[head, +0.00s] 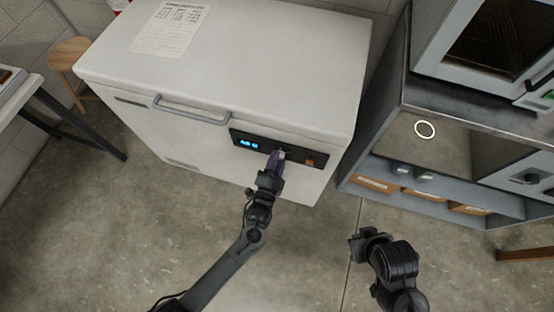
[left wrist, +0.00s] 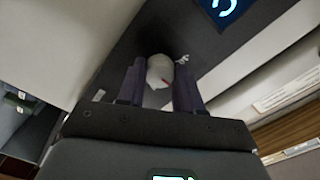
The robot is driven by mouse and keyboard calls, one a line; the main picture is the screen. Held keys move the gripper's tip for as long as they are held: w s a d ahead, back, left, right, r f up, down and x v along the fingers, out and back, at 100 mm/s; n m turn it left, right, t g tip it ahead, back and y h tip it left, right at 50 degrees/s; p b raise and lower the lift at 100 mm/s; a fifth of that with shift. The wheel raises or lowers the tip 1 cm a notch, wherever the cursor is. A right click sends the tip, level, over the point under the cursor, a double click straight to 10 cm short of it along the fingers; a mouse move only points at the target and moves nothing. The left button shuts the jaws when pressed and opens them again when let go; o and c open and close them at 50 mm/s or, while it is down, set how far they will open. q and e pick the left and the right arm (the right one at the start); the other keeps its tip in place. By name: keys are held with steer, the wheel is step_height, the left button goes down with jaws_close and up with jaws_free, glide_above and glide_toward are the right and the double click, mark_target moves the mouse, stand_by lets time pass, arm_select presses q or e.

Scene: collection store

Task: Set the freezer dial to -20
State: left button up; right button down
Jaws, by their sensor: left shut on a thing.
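My left gripper (head: 277,156) is at the panel, right of the display.
A paper sheet (head: 170,28) lies on the freezer lid, and a handle (head: 190,109) is on its front. A grey shelf unit (head: 430,100) with boxes stands at right. A wooden stool (head: 68,52) stands left.

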stand_by(0.4)
arm_select(q)
steer(key=o, duration=1)
steer(key=shift+o, duration=0.2)
steer(key=p+v, duration=0.3)
steer(key=v, duration=0.8)
